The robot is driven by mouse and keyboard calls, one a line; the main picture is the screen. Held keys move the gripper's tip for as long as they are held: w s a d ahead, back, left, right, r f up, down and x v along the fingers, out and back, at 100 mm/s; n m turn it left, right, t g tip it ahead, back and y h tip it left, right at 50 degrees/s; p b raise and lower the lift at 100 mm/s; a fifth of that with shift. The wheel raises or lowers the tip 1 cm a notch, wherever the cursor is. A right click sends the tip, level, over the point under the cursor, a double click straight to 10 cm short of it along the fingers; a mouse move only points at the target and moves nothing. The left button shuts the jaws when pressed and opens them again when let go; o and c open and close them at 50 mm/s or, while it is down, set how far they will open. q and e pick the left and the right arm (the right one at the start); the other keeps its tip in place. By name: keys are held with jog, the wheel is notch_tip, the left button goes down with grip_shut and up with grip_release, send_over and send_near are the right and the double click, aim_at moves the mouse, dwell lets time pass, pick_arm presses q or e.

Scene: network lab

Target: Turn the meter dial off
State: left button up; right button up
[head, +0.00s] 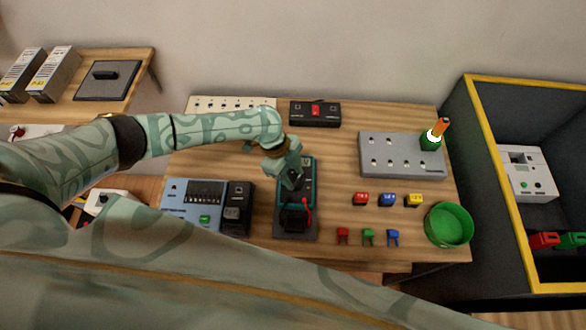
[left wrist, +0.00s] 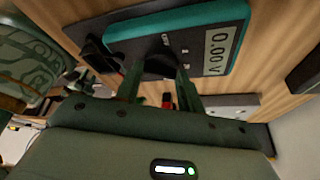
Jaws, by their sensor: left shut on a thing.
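The meter (head: 308,168) is a dark panel with a teal rim in the middle of the table. In the left wrist view the meter (left wrist: 190,22) fills the top, and its display (left wrist: 217,47) reads 0.00 V. My left gripper (head: 292,181) reaches down over the meter's face. In the left wrist view its two fingers are on either side of the black dial (left wrist: 160,66), shut on it. My right gripper is not in view.
A red lead (head: 307,211) and a black part lie at the meter's front end. A blue device (head: 190,205) stands left. Small coloured plugs (head: 387,199), a green bowl (head: 448,225) and a grey panel (head: 402,153) are right. A black box with a red switch (head: 315,113) is behind.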

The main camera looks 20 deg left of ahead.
pick_arm(q)
jog(key=n+t+p, duration=0.1)
jog(key=n+p, duration=0.2)
jog(key=n+t+p, duration=0.1)
jog(key=n+p, duration=0.3)
jog(key=s+n+t+y+p, duration=0.1)
jog(key=n+t+p, duration=0.1)
jog(key=n+p, duration=0.1)
jog(key=shift+s+d+r+n+p, duration=0.1)
jog(key=shift+d+r+n+p, duration=0.1)
jog(key=shift+r+n+p, duration=0.25)
jog(key=shift+d+f+n+t+y+p, duration=0.2)
jog(key=shift+n+t+y+p, duration=0.1)
jog(key=shift+n+p, duration=0.5)
jog(key=n+p, duration=0.1)
jog(key=n, duration=0.2)
jog(key=shift+s+f+t+y, duration=0.1)
jog(key=shift+s+t+y, duration=0.05)
jog(key=shift+t+y, duration=0.2)
jog(key=shift+d+f+n+y+p, duration=0.15)
jog(key=shift+n+y+p, duration=0.45)
jog(key=shift+n, duration=0.75)
jog(key=o, duration=1)
jog(key=shift+d, duration=0.1)
